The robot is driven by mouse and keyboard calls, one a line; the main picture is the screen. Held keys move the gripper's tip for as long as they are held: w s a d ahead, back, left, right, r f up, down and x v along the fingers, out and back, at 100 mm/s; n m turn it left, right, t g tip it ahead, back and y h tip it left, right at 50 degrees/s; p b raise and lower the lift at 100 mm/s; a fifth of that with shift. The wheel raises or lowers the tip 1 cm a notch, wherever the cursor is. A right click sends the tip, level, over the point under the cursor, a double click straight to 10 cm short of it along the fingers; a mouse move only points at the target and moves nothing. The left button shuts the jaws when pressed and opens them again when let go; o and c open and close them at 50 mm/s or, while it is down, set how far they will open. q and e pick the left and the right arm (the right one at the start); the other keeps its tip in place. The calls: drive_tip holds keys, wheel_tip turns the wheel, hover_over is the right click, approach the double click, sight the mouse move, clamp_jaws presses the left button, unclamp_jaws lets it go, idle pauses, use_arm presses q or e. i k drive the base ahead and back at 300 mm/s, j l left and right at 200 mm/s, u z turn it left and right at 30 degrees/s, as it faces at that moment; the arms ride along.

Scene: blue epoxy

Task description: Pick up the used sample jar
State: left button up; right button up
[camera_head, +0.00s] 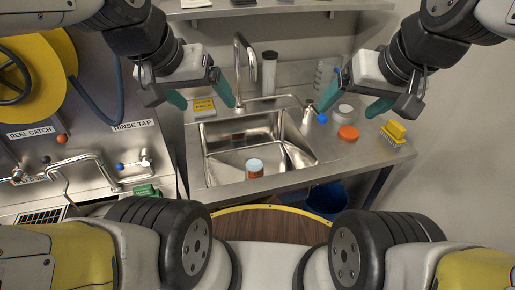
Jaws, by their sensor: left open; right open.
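A small jar (255,168) with a pale blue top and orange-red lower part stands at the front edge of the steel sink (225,172); it may be the used sample jar. My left gripper (206,101) is open and empty above the back left of the sink, over a yellow-labelled box. My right gripper (349,108) is open and empty above the counter right of the sink, near the lids. Both grippers are apart from the jar.
An orange lid (348,132), a grey round lid (343,112) and a yellow brush (393,133) lie on the right counter. A faucet (240,65) and a clear cylinder (269,72) stand behind the sink. A yellow-labelled box (204,107) sits at back left. A blue bin (327,198) is below.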

sight(253, 162)
drive_tip(key=k+j, duration=0.15)
drive_tip(key=j, duration=0.25)
drive_tip(key=k+j, duration=0.1)
drive_tip(key=j, duration=0.35)
drive_tip(key=k+j, duration=0.15)
drive_tip(key=j, duration=0.25)
